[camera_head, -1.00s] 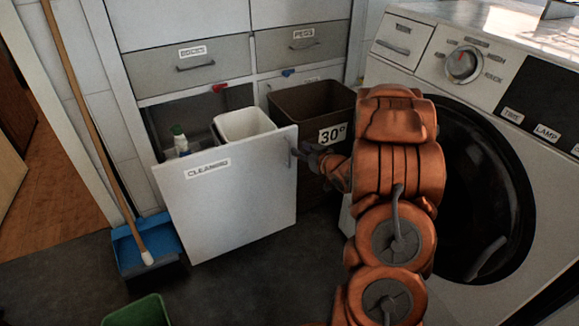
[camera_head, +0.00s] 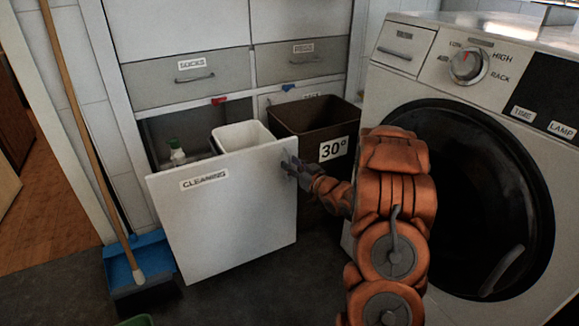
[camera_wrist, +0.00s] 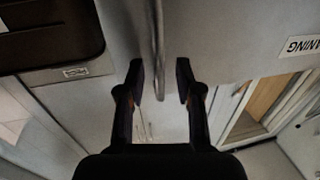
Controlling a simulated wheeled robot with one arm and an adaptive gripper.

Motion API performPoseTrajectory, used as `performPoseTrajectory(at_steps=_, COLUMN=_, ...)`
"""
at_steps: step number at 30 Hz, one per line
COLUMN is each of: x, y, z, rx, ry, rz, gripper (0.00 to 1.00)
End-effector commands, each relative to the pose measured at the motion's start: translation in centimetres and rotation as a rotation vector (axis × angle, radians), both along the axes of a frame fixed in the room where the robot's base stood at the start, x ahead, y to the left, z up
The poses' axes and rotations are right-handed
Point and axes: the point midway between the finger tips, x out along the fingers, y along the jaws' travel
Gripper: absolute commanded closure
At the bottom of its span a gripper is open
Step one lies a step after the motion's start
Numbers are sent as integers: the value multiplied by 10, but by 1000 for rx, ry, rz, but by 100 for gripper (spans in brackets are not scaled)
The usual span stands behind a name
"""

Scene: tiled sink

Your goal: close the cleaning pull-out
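The cleaning pull-out stands out from the cabinet in the head view, its white front panel (camera_head: 225,225) labelled CLEANING. My gripper (camera_head: 296,170) is at the panel's right edge, where the handle sits; the head view partly hides the fingers. In the wrist view my gripper (camera_wrist: 160,78) is open, its two fingers apart. The upright handle (camera_wrist: 158,45) lies between the fingertips, with no clear contact on either side. The panel (camera_wrist: 225,40) also fills the wrist view's upper right.
A brown bin (camera_head: 312,117) marked 30° stands right of the pull-out. A washing machine (camera_head: 455,85) is close to my arm on the right. A broom (camera_head: 85,140) and blue dustpan (camera_head: 138,262) are at the left. A green object (camera_head: 137,321) shows at the bottom edge.

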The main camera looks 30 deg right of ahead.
Motion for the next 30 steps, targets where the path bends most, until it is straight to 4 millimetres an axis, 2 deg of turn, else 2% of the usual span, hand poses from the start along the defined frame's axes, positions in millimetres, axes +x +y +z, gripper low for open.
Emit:
performPoseTrajectory(at_steps=6, x=12, y=0, z=0, rx=-1, ry=0, rz=-2, gripper=65)
performPoseTrajectory(at_steps=14, x=12, y=1, z=0, rx=0, ry=1, rz=-2, gripper=65)
performPoseTrajectory(at_steps=24, x=12, y=1, z=0, rx=0, ry=1, rz=-2, gripper=100)
performPoseTrajectory(at_steps=30, x=12, y=1, z=0, rx=0, ry=1, rz=-2, gripper=100)
